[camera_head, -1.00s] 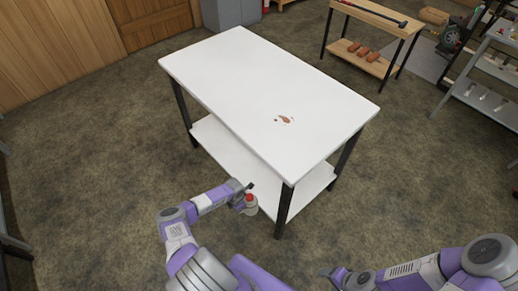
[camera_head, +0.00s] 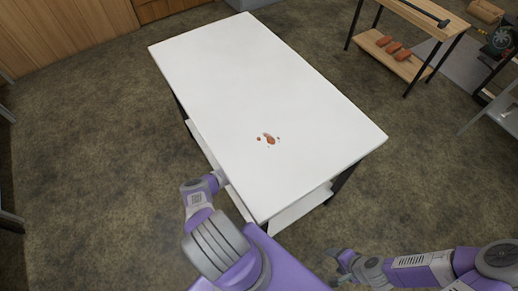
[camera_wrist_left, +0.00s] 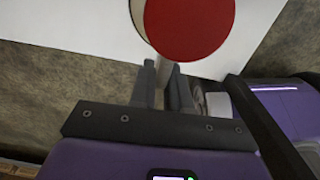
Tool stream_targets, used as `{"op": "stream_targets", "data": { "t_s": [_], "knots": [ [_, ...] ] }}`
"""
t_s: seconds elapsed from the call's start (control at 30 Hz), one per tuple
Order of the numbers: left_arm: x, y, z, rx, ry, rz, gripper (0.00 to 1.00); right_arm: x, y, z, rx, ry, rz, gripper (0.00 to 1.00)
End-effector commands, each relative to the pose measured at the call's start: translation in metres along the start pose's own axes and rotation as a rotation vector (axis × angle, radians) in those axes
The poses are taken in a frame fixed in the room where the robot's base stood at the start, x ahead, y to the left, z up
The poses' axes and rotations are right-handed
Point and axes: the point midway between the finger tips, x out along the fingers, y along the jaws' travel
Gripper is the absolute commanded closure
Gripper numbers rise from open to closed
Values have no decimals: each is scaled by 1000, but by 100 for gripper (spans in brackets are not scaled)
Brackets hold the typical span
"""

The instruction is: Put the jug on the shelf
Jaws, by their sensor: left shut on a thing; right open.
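The jug shows in the left wrist view as a round red cap (camera_wrist_left: 190,28), with a pale edge of its body beside it. My left gripper (camera_wrist_left: 167,85) is shut on it, at a part below the cap. In the head view the table top hides the jug and the left gripper's fingers; my left forearm reaches in under the table's near left edge. The shelf (camera_head: 298,211) is the white lower board of the white table (camera_head: 230,80). Whether the jug touches the shelf cannot be told. My right gripper (camera_head: 343,264) is open and empty, low over the floor, right of the table's near corner.
A grey rack (camera_head: 505,110) stands at the right edge. Floor around the table is clear.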

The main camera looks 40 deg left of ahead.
Motion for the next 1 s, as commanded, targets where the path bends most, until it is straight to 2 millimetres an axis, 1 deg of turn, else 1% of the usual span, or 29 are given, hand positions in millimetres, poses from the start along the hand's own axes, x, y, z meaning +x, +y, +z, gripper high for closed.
{"op": "stream_targets", "data": {
  "t_s": [0.17, 0.4, 0.63, 0.8, 0.9, 1.0],
  "knots": [
    [18, -1, 0, 1, 2, 0, 100, 13, 5, 0, 0, 0, 0, 34],
    [58, -1, 0, 1, 1, 1, 100, 41, 16, -2, 1, 0, 0, 34],
    [70, -1, 0, 1, 0, 1, 100, 50, 19, -2, 0, 0, 0, 34],
    [91, -2, 0, 0, 0, 1, 100, 66, 25, -3, 0, 1, 0, 34],
    [100, -2, 0, 1, -1, 1, 100, 74, 28, -4, 0, 0, 0, 34],
    [101, -2, 0, 1, -1, 1, 100, 74, 28, -4, 0, 0, 0, 34]
  ]
}}
